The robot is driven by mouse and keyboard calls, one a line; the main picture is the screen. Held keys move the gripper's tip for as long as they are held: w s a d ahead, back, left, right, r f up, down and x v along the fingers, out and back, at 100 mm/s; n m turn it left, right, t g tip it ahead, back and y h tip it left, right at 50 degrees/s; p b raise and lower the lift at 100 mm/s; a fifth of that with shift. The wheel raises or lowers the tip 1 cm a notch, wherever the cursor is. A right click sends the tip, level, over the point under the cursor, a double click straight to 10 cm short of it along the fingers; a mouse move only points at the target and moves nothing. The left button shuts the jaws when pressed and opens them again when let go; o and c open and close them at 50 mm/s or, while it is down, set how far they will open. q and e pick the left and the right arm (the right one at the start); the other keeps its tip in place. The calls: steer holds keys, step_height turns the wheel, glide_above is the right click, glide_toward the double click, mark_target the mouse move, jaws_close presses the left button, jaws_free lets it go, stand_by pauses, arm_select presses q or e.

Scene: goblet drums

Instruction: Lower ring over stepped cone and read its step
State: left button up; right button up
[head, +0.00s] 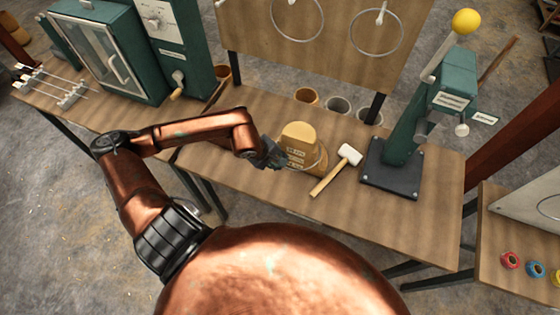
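The stepped cone (299,133) is a tan, tapered block with marked steps on its front. It stands upright on the wooden bench, left of the mallet. A thin metal ring (323,163) shows as an arc around the lower part of the cone. My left gripper (276,154) is at the cone's left side, close to the ring's near-left edge. Its fingers are dark and too small to tell whether they are shut on the ring. The step markings are too small to read. My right gripper is not in view.
A white-headed mallet (335,170) lies just right of the cone. A green press (405,140) stands further right on a dark base plate. Two larger rings (376,33) hang on the upright board behind. Several cups (338,105) stand at the bench's back edge.

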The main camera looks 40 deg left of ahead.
arm_select(q)
steer(key=shift+o, duration=0.6)
steer(key=o, duration=0.4)
steer(key=shift+o, duration=0.2)
steer(key=v, duration=1.2)
